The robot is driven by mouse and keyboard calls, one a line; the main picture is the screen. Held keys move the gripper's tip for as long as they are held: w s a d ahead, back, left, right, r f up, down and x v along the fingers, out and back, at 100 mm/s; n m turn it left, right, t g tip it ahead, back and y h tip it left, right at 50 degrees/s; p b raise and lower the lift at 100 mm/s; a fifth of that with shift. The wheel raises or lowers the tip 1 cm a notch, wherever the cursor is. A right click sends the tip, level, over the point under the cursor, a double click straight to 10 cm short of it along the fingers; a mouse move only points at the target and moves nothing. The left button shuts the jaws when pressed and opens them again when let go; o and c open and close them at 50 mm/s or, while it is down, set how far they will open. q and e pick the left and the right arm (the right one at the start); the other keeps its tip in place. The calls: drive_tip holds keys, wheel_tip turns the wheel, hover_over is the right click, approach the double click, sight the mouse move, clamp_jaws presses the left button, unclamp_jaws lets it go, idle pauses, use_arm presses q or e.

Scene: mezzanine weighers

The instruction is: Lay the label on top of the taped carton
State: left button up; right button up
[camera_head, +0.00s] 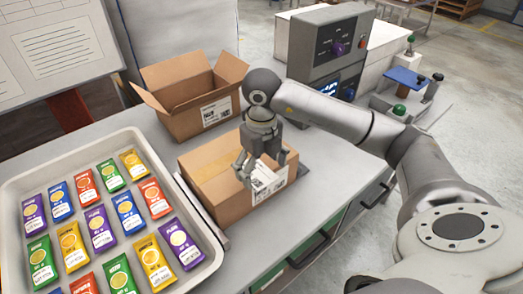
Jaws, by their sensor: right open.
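The taped carton (212,167) is a closed brown box on the grey bench, near the middle of the view, with a strip of tape along its top. A white label with black print (266,184) shows at the carton's front right, just below my right gripper; I cannot tell whether it lies on the top, over the edge or on the side. My right gripper (262,167) points down over the carton with its fingers spread, open, and hides part of the carton's top. I see nothing held between the fingers. My left gripper is out of view.
An open carton (198,97) with raised flaps and a printed label stands behind. A pale tray (212,258) of several coloured packets fills the left front. A grey machine with a purple knob (323,45) stands behind my right arm. Bare bench (318,177) lies right of the taped carton.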

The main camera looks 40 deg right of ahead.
sight(261, 177)
wheel_tip(261, 177, up, 11)
drive_tip(key=shift+f, duration=0.15)
idle(0.4)
